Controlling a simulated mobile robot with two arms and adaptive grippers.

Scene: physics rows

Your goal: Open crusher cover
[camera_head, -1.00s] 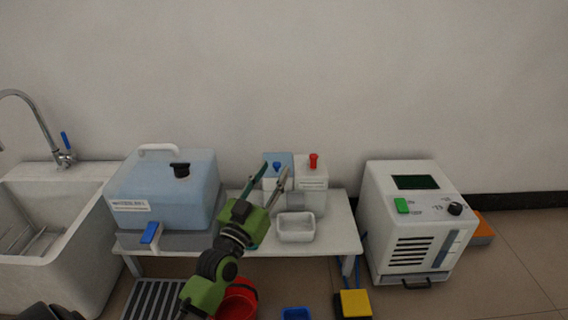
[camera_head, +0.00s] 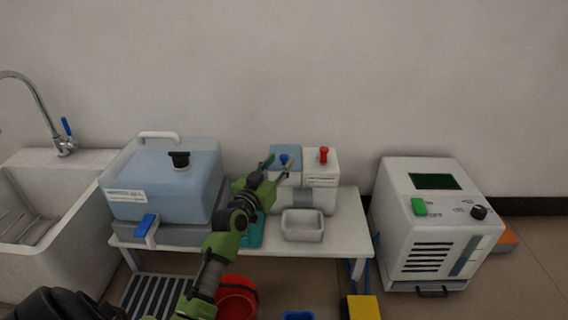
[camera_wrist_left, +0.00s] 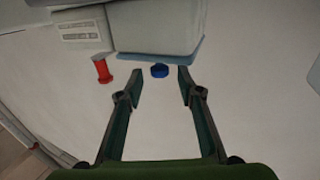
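A small white unit with a light-blue cover (camera_head: 277,150) stands at the back of the low white table. A blue knob (camera_head: 284,158) sits on this cover. In the left wrist view the blue knob (camera_wrist_left: 160,70) shows between the fingertips, with the light-blue cover (camera_wrist_left: 166,57) beyond it. My left gripper (camera_head: 277,166) is open and empty at the blue knob; I cannot tell whether it touches. It also shows open in the left wrist view (camera_wrist_left: 160,73). The arm partly hides the unit's front. My right gripper is not in view.
A white box with a red knob (camera_head: 323,155) stands close on the right. A large blue-lidded box (camera_head: 165,185) is left of my arm. A small white tray (camera_head: 302,226) and a teal item (camera_head: 255,233) are in front. A white machine (camera_head: 432,225) stands farther right.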

